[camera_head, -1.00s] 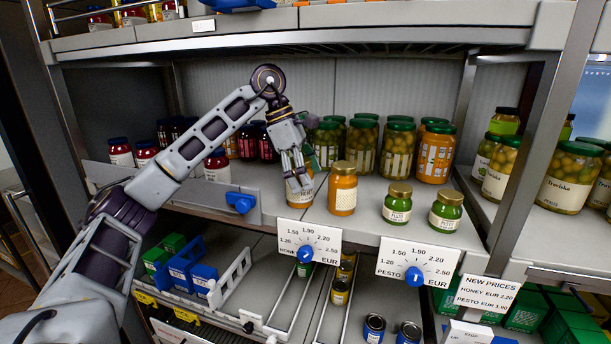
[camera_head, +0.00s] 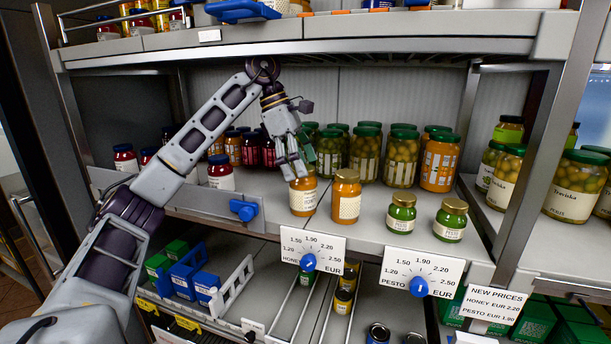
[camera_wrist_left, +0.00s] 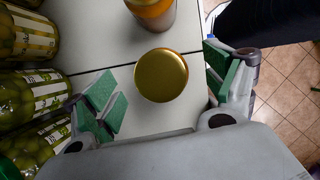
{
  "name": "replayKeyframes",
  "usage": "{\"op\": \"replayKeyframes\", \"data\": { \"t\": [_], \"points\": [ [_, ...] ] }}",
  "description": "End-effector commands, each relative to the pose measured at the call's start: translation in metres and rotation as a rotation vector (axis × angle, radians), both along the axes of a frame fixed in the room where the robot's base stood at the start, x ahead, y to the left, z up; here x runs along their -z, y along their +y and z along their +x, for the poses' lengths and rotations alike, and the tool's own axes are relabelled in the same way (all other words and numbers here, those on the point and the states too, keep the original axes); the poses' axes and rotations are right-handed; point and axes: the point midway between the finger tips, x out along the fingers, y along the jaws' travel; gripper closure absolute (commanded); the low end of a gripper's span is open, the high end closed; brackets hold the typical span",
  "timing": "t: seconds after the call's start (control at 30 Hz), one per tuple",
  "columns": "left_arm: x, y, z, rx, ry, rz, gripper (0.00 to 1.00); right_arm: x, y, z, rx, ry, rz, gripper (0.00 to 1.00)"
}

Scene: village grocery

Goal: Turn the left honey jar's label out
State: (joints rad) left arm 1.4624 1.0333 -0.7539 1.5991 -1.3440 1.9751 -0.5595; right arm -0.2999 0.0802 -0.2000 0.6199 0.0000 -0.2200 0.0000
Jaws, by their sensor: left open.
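The left honey jar (camera_head: 303,202) stands upright on the shelf. It is amber with a gold lid, and a pale label with small dark print shows on its front. The right honey jar (camera_head: 346,201) stands beside it, with a pale patterned label facing out. My left gripper (camera_head: 294,172) is open above the left jar, its fingers in front of part of the lid. In the left wrist view the gold lid (camera_wrist_left: 161,75) lies between the two spread green-padded fingers, apart from both. The right jar (camera_wrist_left: 154,13) shows at the top edge there. My right gripper is out of view.
Tall olive jars (camera_head: 365,152) stand close behind the honey. An upper shelf (camera_head: 300,45) overhangs. A price dial card (camera_head: 312,250) hangs below the shelf edge.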

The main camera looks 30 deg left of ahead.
Motion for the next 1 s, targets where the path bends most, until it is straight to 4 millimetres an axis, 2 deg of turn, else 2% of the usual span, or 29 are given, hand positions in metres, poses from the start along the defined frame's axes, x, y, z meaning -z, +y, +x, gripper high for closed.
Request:
{"op": "replayKeyframes", "data": {
  "t": [0.7, 1.0],
  "points": [
    [0.001, 0.086, -0.030, -0.004, 0.002, 0.000, 0.15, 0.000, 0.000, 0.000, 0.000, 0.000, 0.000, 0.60],
    [0.002, 0.109, -0.038, -0.001, 0.002, 0.000, 0.15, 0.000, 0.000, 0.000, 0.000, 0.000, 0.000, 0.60]
  ]
}}
